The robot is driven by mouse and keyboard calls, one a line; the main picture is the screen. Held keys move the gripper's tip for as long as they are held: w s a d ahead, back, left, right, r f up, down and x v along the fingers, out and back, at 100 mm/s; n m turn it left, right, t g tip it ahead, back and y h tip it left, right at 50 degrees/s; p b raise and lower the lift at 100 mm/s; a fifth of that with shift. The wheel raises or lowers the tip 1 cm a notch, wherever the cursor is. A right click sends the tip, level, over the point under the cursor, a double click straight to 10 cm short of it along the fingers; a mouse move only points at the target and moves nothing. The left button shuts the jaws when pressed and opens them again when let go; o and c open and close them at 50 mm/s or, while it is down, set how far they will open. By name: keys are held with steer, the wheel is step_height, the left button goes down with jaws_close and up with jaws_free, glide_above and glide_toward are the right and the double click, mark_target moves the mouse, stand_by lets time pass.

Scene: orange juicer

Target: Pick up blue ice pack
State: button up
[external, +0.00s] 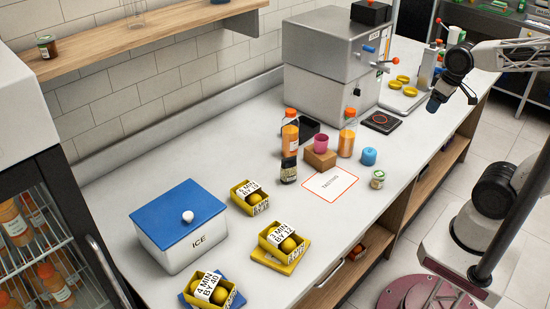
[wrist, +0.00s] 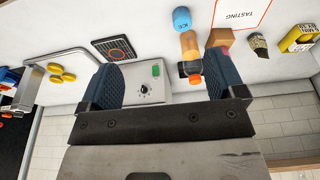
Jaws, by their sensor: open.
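The blue ice pack (external: 369,156) is a small light-blue cylinder standing on the white counter, right of the orange bottle. It also shows in the wrist view (wrist: 182,19), near the top edge, with the word ICE on it. My gripper (external: 452,100) is in the upper right of the external view, raised and to the right of the ice pack. In the wrist view its two dark blue finger pads (wrist: 163,82) are wide apart with nothing held between them. The ice pack lies beyond the fingertips, clear of them.
An orange juice bottle (external: 347,133), a wooden block (external: 319,158) with a pink cup (external: 321,143), and a small jar (external: 377,179) stand close to the ice pack. A black scale-like pad (external: 381,122) lies behind it. A large grey machine (external: 325,90) stands at the back.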

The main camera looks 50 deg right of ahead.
steer(key=shift+o, duration=0.2)
stand_by(0.5)
steer(key=w+a+f+m+y, duration=0.3)
steer(key=f+m+y, duration=0.2)
steer(key=f+m, duration=0.2)
steer(key=w+a+f+m+y, duration=0.4)
steer(key=f+m, duration=0.2)
steer(key=f, duration=0.1)
steer(key=w+d+f+m+t, duration=0.2)
steer(key=f+m, duration=0.2)
steer(key=w+d+f+m+t, duration=0.2)
steer(key=f+m+t, duration=0.1)
steer(key=f+m, duration=0.1)
steer(key=w+d+f+m+t, duration=0.2)
steer(key=f+m, duration=0.1)
steer(key=m, duration=0.3)
steer(key=shift+w+d+f+t, duration=0.15)
steer(key=shift+d+f+t, duration=0.15)
steer(key=shift+f, duration=0.1)
steer(key=shift+w+d+f+m+h, duration=0.15)
steer(key=shift+d+f+m+h, duration=0.25)
steer(key=shift+m, duration=0.3)
steer(key=shift+w+a+f+t, duration=0.1)
steer(key=shift+a+t, duration=0.05)
steer(key=shift+t, duration=0.15)
